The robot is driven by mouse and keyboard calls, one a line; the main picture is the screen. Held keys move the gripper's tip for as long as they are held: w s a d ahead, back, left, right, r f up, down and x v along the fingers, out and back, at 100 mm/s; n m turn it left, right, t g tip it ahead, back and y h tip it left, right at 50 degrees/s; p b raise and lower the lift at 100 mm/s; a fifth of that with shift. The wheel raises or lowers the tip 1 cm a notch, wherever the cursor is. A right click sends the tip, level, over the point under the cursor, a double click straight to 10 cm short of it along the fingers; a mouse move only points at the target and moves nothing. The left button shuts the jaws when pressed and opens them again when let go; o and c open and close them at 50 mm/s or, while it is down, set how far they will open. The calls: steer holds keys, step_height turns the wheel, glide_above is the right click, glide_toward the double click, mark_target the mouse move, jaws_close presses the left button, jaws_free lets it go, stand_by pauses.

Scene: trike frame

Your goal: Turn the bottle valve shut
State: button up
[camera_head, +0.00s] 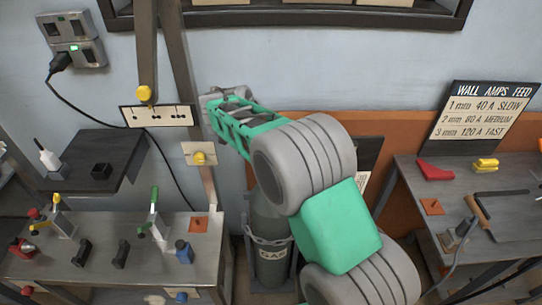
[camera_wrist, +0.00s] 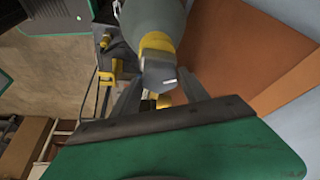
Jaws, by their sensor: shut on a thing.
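How far the valve is turned cannot be told.
An orange panel (camera_head: 400,132) stands behind the bottle. The left bench (camera_head: 105,270) holds clamps and small tools. A dark cable (camera_head: 92,117) hangs from the wall socket.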

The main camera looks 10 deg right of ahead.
steer(key=m+g+p, duration=0.1)
steer(key=m, duration=0.1)
steer(key=m+g+p, duration=0.1)
steer(key=m, duration=0.2)
steer(key=shift+w+p, duration=0.2)
steer(key=shift+p, duration=0.15)
stand_by(0.3)
steer(key=o, duration=1.4)
steer(key=shift+c, duration=0.2)
steer(key=p+v, duration=0.4)
steer(key=v, duration=0.3)
steer(key=shift+a+r, duration=0.2)
steer(key=shift+r, duration=0.15)
steer(key=shift+w+r, duration=0.1)
